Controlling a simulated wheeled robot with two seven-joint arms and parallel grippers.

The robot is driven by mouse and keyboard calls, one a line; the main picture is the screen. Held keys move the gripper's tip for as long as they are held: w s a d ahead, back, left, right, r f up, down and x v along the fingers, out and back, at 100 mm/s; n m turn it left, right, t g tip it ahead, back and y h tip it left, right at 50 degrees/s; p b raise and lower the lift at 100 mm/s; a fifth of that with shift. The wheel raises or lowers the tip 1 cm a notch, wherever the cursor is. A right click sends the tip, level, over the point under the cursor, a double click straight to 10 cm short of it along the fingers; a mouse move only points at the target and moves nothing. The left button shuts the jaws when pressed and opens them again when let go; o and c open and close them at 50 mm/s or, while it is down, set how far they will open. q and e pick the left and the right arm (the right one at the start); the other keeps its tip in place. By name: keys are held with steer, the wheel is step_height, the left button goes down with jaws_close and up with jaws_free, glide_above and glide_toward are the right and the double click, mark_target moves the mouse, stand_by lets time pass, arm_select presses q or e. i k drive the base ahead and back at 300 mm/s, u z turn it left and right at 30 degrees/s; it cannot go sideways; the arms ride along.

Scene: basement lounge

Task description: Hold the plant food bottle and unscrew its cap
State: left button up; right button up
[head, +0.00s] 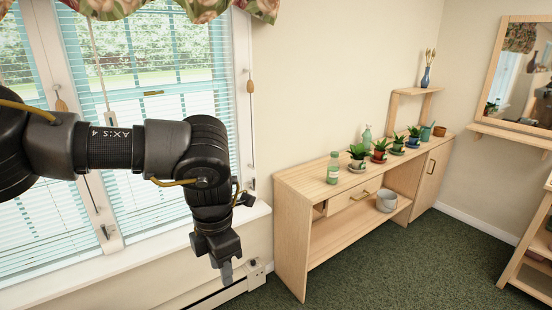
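My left gripper (226,272) hangs pointing down in front of the window sill, left of the console and well apart from the bottle. Its fingers are seen edge-on, so I cannot tell whether they are open. Nothing shows in it. My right gripper is not in view.
Several potted plants (379,150) line the console top behind the bottle, with a pale green bottle-like item (367,135) among them. A grey pot (387,200) sits on the lower shelf. A wooden shelf unit (530,262) stands at right. Green carpet (420,265) between is clear.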

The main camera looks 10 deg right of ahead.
mark_target(334, 167)
steer(key=i, duration=2.05)
steer(key=z, duration=1.6)
steer(key=i, duration=1)
steer(key=u, duration=0.05)
